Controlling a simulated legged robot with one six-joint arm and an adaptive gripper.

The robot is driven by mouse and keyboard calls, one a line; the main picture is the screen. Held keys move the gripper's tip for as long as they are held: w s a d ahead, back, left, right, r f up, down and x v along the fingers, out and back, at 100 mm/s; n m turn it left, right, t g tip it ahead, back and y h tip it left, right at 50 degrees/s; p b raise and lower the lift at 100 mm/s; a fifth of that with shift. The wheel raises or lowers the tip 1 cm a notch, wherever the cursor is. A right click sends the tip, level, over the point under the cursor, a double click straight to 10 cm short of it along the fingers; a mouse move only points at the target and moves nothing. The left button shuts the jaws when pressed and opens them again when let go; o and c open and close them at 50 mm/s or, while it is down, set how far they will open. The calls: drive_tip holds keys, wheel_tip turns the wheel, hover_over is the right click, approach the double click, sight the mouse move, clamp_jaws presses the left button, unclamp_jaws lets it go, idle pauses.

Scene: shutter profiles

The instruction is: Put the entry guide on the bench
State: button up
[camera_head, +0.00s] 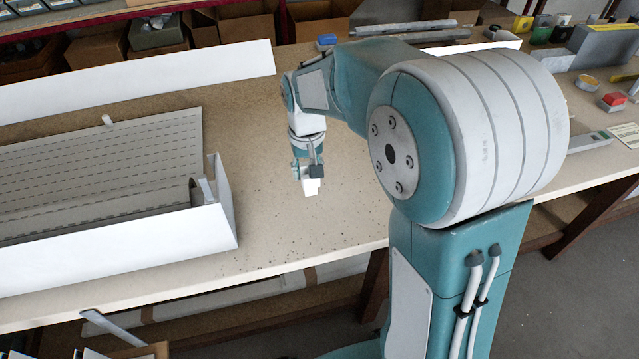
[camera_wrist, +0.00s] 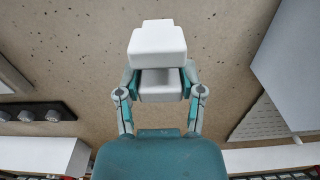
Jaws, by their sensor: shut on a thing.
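My gripper (camera_head: 306,172) hangs near the middle of the beige bench (camera_head: 345,225), to the right of the open white box. It is shut on a small white block, which I take to be the entry guide (camera_head: 311,188). In the wrist view the guide (camera_wrist: 157,45) sits between the fingertips of my gripper (camera_wrist: 158,72), with the speckled bench top (camera_wrist: 90,55) behind it. The head view does not clearly show whether the guide touches the bench or hangs just above it. The fingers hide part of the guide.
A white open box (camera_head: 120,255) with grey perforated slats (camera_head: 90,165) fills the bench's left side. A long white strip (camera_head: 140,78) lies behind it. Grey profiles (camera_head: 405,30) lie at the back. A red-topped block (camera_head: 612,101) sits far right. Bench around my gripper is clear.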

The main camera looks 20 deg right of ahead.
drive_tip(key=f, duration=0.1)
drive_tip(key=w+d+f, duration=0.1)
drive_tip(key=d+f, duration=0.1)
drive_tip(key=f, duration=0.1)
drive_tip(key=shift+w, duration=0.3)
drive_tip(key=shift+w+f, duration=0.2)
drive_tip(key=shift+f, duration=0.15)
drive_tip(key=f, duration=0.1)
drive_tip(key=d+f, duration=0.1)
drive_tip(key=f, duration=0.1)
drive_tip(key=shift+w+f, duration=0.1)
drive_tip(key=shift+f, duration=0.15)
drive_tip(key=shift+a, duration=0.1)
drive_tip(key=o, duration=0.9)
drive_tip(key=shift+a, duration=0.15)
drive_tip(key=shift+r, duration=0.1)
